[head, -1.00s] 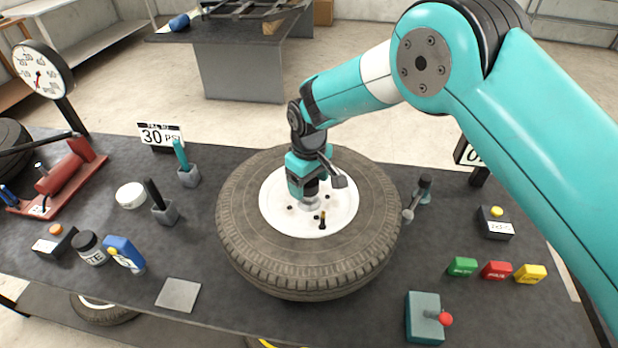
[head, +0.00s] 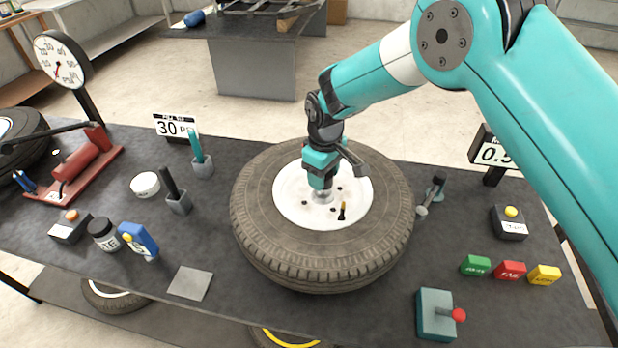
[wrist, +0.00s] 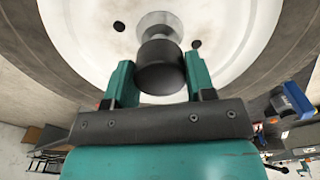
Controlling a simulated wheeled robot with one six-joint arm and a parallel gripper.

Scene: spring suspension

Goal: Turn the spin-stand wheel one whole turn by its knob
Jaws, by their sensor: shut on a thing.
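The wheel, a dark tire (head: 265,250) with a white rim (head: 290,205), lies flat on the workbench. A short valve stem (head: 341,211) with a dark body stands up from the rim. My gripper (head: 321,182) points down over the middle of the rim. In the wrist view, my gripper (wrist: 160,78) has its two teal fingers on either side of a dark round knob (wrist: 160,65) and is shut on it. The knob stands on a pale metal base (wrist: 160,22) at the rim. In the head view the fingers mostly hide the knob.
A lever-like tool (head: 430,195) stands close right of the tire. Green (head: 475,266), red (head: 510,270) and yellow (head: 544,275) blocks and a teal box with a red ball (head: 436,315) sit at right. Small tools, jars and a red pump (head: 80,165) fill the left.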

